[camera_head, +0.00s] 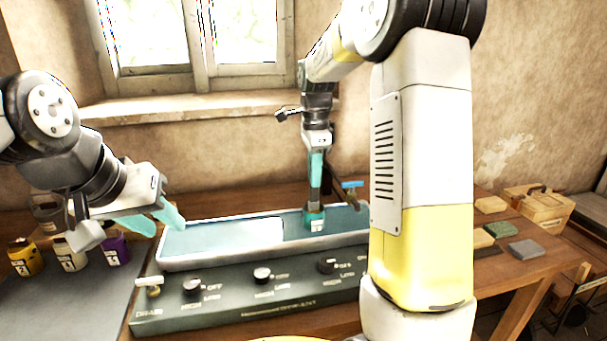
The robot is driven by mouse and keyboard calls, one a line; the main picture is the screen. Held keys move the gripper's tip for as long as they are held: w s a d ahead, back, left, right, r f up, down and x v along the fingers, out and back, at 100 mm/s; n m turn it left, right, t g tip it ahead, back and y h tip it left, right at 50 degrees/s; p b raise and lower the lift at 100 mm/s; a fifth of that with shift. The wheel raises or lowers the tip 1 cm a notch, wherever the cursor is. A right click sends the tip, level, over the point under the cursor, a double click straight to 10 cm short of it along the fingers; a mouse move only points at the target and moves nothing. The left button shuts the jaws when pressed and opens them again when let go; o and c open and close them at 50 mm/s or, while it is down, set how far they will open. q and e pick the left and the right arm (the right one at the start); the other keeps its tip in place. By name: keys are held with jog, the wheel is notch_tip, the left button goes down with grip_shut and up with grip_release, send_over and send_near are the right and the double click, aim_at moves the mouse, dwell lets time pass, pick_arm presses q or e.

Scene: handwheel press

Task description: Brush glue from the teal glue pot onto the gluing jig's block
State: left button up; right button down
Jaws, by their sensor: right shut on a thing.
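The teal glue pot (315,220), with a pale label, is at the right part of a long grey-rimmed bath (182,264). My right gripper (316,190) points straight down and is shut on the pot from above. I cannot tell whether the pot touches the bath's floor. My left gripper (158,222) is over the bath's left end, tilted, its teal fingers apart and empty. No brush, gluing jig or block can be made out; my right arm hides part of the bench.
Yellow (24,258), white (70,253) and purple (116,249) pots stand at the left. The bath's front panel (230,308) has several knobs. A teal-handled tap (351,184) is behind the bath. Small blocks (526,249) and a wooden box (538,206) are at the right.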

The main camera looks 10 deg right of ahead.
dwell(0.4)
jog(key=shift+r, duration=2.85)
jog(key=shift+r, duration=1.9)
